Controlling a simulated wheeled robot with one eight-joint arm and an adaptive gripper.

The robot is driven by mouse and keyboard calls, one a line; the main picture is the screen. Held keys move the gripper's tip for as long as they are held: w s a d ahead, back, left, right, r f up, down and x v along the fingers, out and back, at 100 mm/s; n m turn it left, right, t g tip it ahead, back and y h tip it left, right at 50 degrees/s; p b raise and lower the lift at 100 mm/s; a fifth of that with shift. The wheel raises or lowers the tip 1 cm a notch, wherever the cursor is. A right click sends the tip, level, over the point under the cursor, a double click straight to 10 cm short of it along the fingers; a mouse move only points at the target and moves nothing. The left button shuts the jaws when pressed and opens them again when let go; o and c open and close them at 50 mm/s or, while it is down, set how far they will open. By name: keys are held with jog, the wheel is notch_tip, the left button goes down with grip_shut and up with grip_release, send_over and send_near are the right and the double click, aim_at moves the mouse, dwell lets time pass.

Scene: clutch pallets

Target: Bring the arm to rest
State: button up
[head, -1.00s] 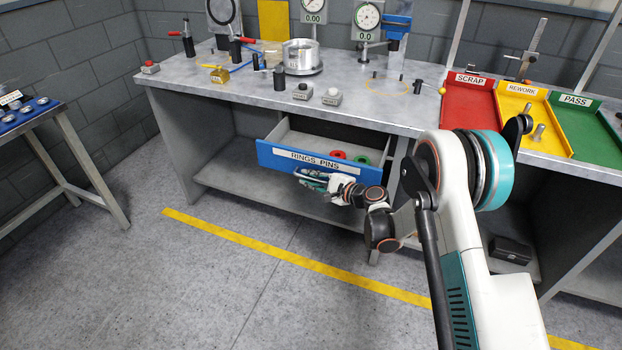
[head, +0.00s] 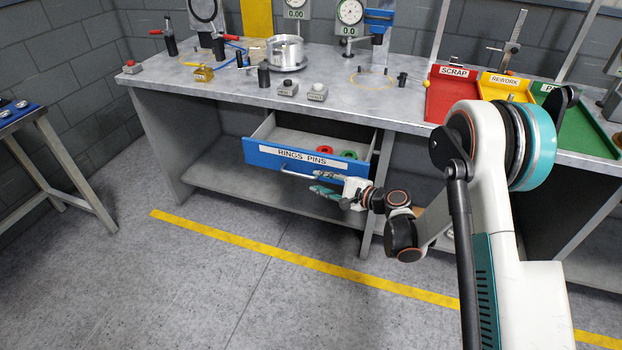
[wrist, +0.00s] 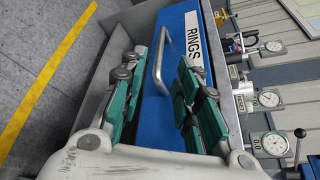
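My arm reaches in from the right of the head view, bent, toward the open drawer (head: 255,153) labelled RINGS PINS. My gripper (head: 320,181) is just in front of the drawer's front, near its right half. In the wrist view my gripper (wrist: 158,66) has its two green-padded fingers spread apart with nothing held between them. The drawer handle (wrist: 159,62) shows in the gap between the fingers, beyond them. The blue drawer front (wrist: 180,25) fills the middle of that view. The exact distance from fingertips to handle is hard to tell.
The drawer, with red and green rings (head: 325,150) inside, sticks out below the workbench (head: 220,92). Red SCRAP (head: 450,95), yellow REWORK and green trays stand on the right. A blue-topped table (head: 25,118) is at the left. The floor in front is clear.

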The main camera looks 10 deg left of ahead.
jog(key=shift+v, duration=1)
jog(key=s+d+r+n+h, duration=0.3)
jog(key=s+d+r, duration=0.2)
jog(key=d+r, duration=0.3)
jog(key=s+d+r+n+h, duration=0.35)
jog(key=d+r, duration=0.35)
jog(key=r, duration=0.4)
jog(key=s+d+r+n+h, duration=0.1)
jog(key=s+d+h, duration=0.3)
jog(key=s+d, duration=0.5)
jog(key=s+d+r+n+h, duration=0.1)
jog(key=s+d+n+h, duration=0.2)
jog(key=s+d, duration=0.6)
jog(key=s, duration=0.6)
jog(key=shift+n+t+h, duration=0.35)
jog(key=shift+t, duration=0.05)
